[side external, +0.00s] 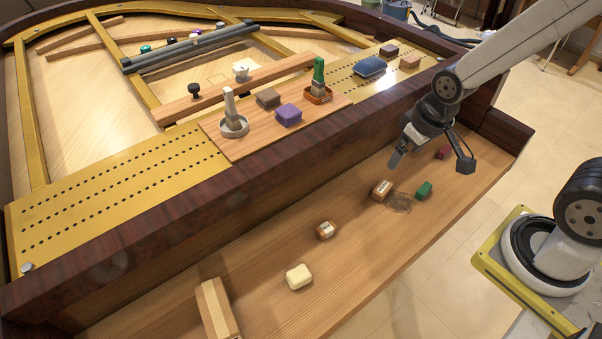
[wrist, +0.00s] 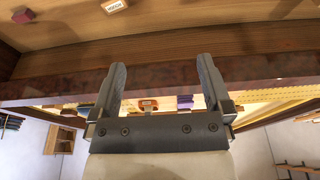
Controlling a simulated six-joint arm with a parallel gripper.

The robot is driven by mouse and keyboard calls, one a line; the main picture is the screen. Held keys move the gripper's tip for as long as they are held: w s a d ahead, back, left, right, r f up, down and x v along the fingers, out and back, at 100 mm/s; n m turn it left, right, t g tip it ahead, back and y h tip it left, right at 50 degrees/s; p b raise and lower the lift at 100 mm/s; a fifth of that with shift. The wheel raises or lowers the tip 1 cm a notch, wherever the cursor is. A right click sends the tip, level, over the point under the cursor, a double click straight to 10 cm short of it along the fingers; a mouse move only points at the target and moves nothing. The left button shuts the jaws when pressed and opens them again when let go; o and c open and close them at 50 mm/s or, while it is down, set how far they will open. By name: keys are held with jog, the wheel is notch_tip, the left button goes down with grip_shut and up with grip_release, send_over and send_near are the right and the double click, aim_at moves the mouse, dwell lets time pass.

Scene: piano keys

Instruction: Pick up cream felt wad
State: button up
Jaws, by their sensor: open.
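The cream felt wad (side external: 299,276) is a small, pale, rounded block lying on the wooden ledge in the side external view. I cannot find it in the wrist view. My gripper (side external: 396,162) hangs above the far right part of the ledge, well apart from the wad. In the wrist view my gripper (wrist: 161,61) shows two spread fingers with nothing between them.
A labelled wooden block (side external: 381,190), a green block (side external: 424,190), a dark red block (side external: 442,152) and another labelled block (side external: 326,230) lie on the ledge. A long wooden piece (side external: 216,310) is left of the wad. The dark raised rail (side external: 250,175) runs behind.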

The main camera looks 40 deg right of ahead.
jog(key=m+g+y, duration=0.4)
jog(key=m+y, duration=0.8)
jog(key=m, duration=0.3)
send_near(305, 269)
jog(key=s+a+r, duration=0.2)
jog(key=s+r, duration=0.2)
jog(key=f+m+t, duration=0.1)
jog(key=f, duration=0.1)
jog(key=w+f+m+t, duration=0.1)
jog(key=f+m, duration=0.1)
jog(key=a+f+m+t+y, duration=0.1)
jog(key=shift+w+f, duration=0.4)
jog(key=shift+w+f+m+t, duration=0.1)
jog(key=shift+f+m+t, duration=0.3)
jog(key=shift+m, duration=0.2)
jog(key=shift+a, duration=0.1)
jog(key=shift+a, duration=0.1)
jog(key=shift+x, duration=1.2)
